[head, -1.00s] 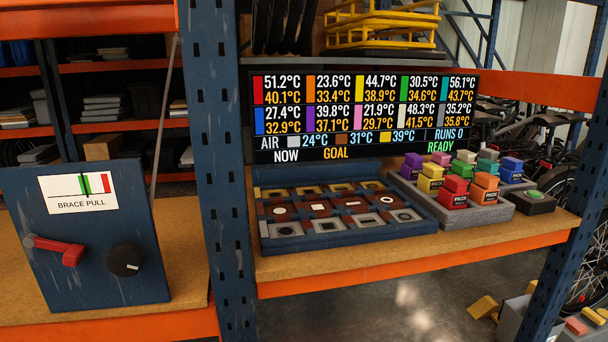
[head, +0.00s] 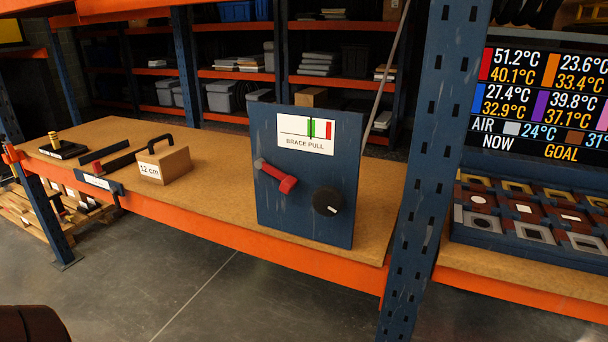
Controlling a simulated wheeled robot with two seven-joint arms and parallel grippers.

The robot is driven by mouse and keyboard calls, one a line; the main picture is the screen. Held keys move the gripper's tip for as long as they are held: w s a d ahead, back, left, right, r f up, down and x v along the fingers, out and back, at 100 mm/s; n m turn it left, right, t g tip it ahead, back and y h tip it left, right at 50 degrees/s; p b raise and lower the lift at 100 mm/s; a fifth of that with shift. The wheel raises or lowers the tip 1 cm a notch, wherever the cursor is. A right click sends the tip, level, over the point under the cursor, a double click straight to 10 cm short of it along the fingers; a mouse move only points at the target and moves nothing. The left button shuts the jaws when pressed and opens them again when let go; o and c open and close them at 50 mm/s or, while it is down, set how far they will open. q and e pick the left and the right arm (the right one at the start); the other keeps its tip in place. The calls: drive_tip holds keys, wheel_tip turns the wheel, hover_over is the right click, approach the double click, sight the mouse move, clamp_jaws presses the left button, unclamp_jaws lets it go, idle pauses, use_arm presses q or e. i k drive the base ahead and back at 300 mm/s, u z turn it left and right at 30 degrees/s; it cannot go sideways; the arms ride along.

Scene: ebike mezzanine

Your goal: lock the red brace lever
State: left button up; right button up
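The red brace lever (head: 279,178) is on the front of a blue panel (head: 290,224) standing on the shelf board. The lever runs from its grey pivot at upper left down to a red grip at lower right. A black knob (head: 327,201) sits to its lower right. Above is a BRACE PULL gauge (head: 306,134) with green and red bands; its dark needle is at the left part of the green band. Neither of my grippers shows in the head view.
A box marked 12 cm (head: 164,166) with a black handle stands on the board left of the panel. A blue rack upright (head: 421,165) stands right of the panel. A temperature display (head: 545,100) and a slotted tray (head: 530,247) are farther right. Floor in front is clear.

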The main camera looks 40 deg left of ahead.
sight(289, 184)
drive_tip(key=u, duration=1.35)
drive_tip(key=k, duration=0.65)
drive_tip(key=z, duration=0.65)
drive_tip(key=i, duration=1.1)
drive_tip(key=u, duration=0.4)
